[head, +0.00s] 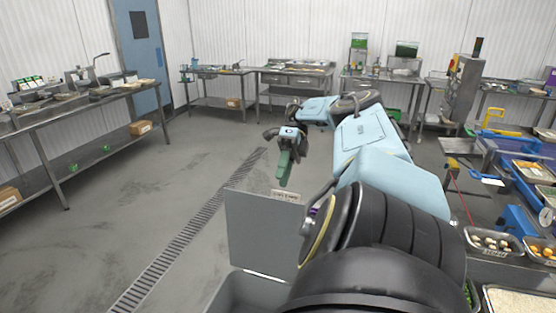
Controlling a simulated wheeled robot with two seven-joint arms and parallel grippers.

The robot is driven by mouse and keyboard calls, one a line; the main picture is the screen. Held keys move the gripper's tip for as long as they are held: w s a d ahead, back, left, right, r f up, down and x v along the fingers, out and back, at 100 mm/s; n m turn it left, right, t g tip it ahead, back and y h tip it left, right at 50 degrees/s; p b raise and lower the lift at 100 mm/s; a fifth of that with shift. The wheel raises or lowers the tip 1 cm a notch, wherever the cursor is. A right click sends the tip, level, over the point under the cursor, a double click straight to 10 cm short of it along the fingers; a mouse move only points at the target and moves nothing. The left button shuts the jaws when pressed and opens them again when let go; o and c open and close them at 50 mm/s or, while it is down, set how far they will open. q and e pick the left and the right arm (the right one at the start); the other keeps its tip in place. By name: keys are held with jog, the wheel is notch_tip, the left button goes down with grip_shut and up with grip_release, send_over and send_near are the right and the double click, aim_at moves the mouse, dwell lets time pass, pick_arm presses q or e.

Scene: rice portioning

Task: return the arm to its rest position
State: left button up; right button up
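My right arm (375,145) reaches forward from the bottom right, with pale blue covers and black joints. Its gripper (285,168) hangs at the far end of the arm, pointing down over the open floor, left of the arm's links. A dull green, narrow part shows at its lower end. I cannot tell whether this is the fingers or something between them, so open or shut is unclear. My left arm and gripper are not in view.
A grey metal panel (262,235) stands just below the gripper. Trays of food (493,243) line the counter at right. A long steel table (85,105) stands at left, and more tables (290,75) at the back. The floor (150,190) at left is clear, with a drain grate (190,230).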

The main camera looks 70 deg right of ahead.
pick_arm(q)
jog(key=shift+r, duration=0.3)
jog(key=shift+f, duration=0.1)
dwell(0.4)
